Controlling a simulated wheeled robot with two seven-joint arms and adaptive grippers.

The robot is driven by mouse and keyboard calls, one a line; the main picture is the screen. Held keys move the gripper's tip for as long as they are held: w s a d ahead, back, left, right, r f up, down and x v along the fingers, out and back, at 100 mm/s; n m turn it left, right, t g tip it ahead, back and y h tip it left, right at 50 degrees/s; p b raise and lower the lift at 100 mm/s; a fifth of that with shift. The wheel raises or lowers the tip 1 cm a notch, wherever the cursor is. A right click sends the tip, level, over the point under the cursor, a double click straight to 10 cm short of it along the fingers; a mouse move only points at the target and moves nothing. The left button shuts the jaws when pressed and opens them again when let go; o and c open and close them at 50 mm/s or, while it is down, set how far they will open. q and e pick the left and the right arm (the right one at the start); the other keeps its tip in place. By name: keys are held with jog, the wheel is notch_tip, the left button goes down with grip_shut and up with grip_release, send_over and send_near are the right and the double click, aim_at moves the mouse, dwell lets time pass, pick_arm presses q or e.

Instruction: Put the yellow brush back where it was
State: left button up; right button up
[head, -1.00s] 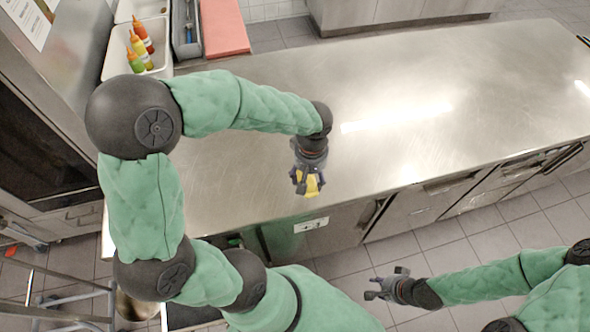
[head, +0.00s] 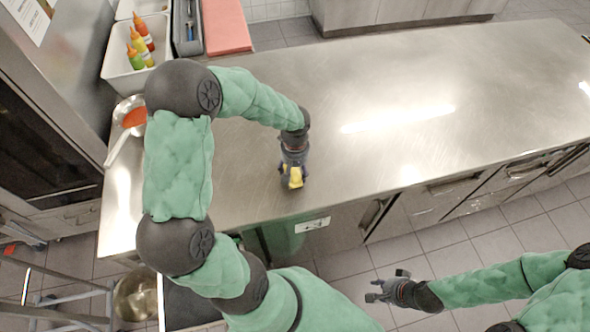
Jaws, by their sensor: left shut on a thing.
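The yellow brush (head: 295,178) is in my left gripper (head: 292,180), in the head view. The gripper is shut on it and points down over the steel worktop (head: 400,90), close to its front edge. Only a small yellow part of the brush shows; the rest is hidden by the fingers. I cannot tell whether the brush touches the worktop. My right gripper (head: 378,290) is empty, with its fingers apart, over the floor in front of the counter.
A pan with red contents (head: 133,116) stands at the worktop's left end. Behind it are a white bin with several sauce bottles (head: 137,60), a grey tray (head: 187,25) and a red board (head: 226,27). The worktop's middle and right are clear.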

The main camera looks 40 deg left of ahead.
pick_arm(q)
jog(key=shift+f, duration=0.15)
jog(key=shift+f, duration=0.15)
jog(key=o, duration=1.1)
jog(key=shift+r, duration=0.45)
notch_tip(320, 180, up, 12)
jog(key=shift+f+p, duration=0.2)
jog(key=shift+p, duration=0.95)
